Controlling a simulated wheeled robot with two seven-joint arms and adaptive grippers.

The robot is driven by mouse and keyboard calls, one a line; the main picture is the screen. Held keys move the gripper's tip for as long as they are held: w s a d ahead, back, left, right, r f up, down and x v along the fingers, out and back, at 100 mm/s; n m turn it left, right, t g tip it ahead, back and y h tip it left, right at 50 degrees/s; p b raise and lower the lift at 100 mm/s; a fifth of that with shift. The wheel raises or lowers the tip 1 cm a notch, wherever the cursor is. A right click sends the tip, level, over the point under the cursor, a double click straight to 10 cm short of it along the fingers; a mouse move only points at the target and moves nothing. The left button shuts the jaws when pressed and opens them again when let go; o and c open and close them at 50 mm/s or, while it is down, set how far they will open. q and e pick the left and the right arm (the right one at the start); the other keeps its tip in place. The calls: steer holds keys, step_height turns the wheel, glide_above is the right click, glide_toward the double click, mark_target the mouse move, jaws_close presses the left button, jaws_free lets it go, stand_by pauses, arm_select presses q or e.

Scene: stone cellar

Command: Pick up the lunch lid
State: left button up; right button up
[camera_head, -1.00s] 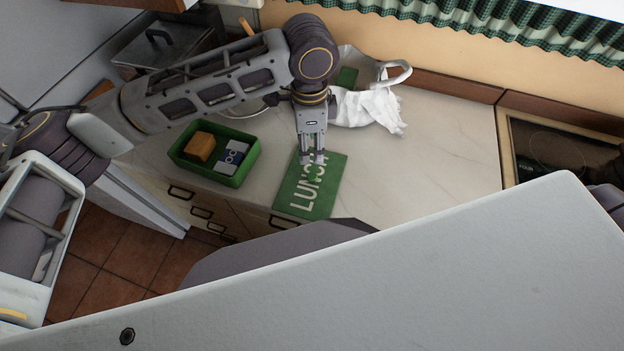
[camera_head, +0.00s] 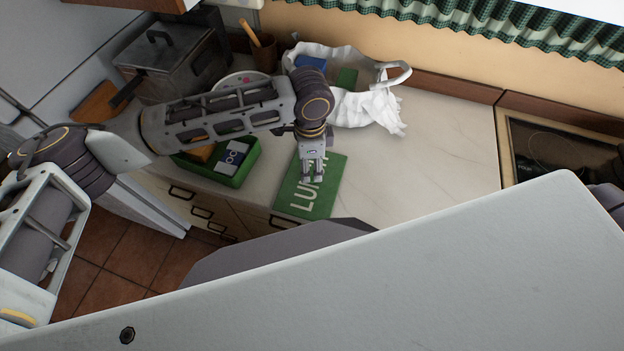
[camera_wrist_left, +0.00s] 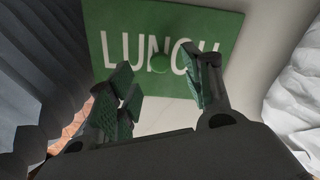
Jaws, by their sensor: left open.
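The lunch lid (camera_head: 302,199) is a flat green rectangle with white letters reading LUNCH. It lies on the pale counter near its front edge. In the left wrist view the lid (camera_wrist_left: 220,38) shows a small round green knob (camera_wrist_left: 161,63) at its middle. My left gripper (camera_head: 313,179) hangs over the far part of the lid and hides some of its letters. In the left wrist view the left gripper (camera_wrist_left: 160,88) is open, with its fingers on either side of the knob's line and nothing between them. My right gripper is not in view.
A green lunch box (camera_head: 243,174) holding food items stands left of the lid, partly behind my left arm. A crumpled white bag (camera_head: 368,108) lies behind the gripper. A hob (camera_head: 560,155) is at the right. The counter right of the lid is clear.

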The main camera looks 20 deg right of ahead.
mark_target(312, 176)
arm_select(q)
steer(key=shift+f, duration=0.2)
steer(key=shift+s+d+f+p, duration=0.15)
steer(key=shift+f+p, duration=0.3)
steer(key=shift+f, duration=2.15)
jaws_close()
